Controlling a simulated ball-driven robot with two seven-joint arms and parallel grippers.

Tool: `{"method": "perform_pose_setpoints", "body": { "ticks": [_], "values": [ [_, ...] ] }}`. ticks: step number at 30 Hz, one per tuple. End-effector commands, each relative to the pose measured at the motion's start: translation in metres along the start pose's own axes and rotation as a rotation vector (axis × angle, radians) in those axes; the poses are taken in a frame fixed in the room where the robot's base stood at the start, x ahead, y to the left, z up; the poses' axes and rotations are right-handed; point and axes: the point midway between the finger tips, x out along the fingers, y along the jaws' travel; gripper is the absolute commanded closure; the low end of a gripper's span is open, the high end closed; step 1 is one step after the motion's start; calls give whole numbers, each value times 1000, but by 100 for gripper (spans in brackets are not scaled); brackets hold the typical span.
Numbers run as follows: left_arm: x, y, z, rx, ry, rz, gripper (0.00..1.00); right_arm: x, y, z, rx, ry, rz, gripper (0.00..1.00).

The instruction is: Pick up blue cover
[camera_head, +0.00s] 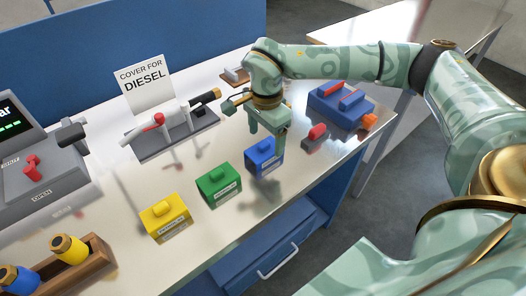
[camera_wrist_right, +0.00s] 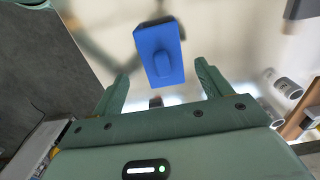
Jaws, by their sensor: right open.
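The blue cover (camera_head: 264,158) is a small blue block with a raised grip on top. It stands on the metal table at the right end of a row with the green cover (camera_head: 218,186) and the yellow cover (camera_head: 165,217). My right gripper (camera_head: 268,140) is just above and behind the blue cover in the head view, fingers pointing down. In the right wrist view the blue cover (camera_wrist_right: 160,55) lies ahead of the open, empty fingers (camera_wrist_right: 160,85), roughly between their lines. I cannot tell whether they touch it. My left gripper is not in view.
A sign reading "COVER FOR DIESEL" (camera_head: 146,88) stands behind a grey rack (camera_head: 172,135). A red block (camera_head: 315,136) and a blue box (camera_head: 340,104) stand to the right. A wooden holder (camera_head: 65,268) with yellow and blue items is front left. The table's front edge is close.

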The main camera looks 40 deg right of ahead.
Motion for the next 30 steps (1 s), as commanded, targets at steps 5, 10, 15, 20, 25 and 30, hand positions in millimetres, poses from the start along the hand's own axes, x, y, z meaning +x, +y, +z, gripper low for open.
{"method": "perform_pose_setpoints", "body": {
  "ticks": [5,10,15,20,25,30],
  "values": [
    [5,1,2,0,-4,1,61,14,-1,1,1,-1,2,23],
    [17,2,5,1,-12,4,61,44,-4,2,1,0,5,23],
    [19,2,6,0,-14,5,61,55,-4,2,0,0,0,23],
    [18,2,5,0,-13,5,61,54,-4,2,0,0,-1,28],
    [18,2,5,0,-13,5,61,54,-4,2,0,0,-1,72],
    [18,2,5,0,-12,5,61,54,-4,2,1,0,-1,72]
  ]
}}
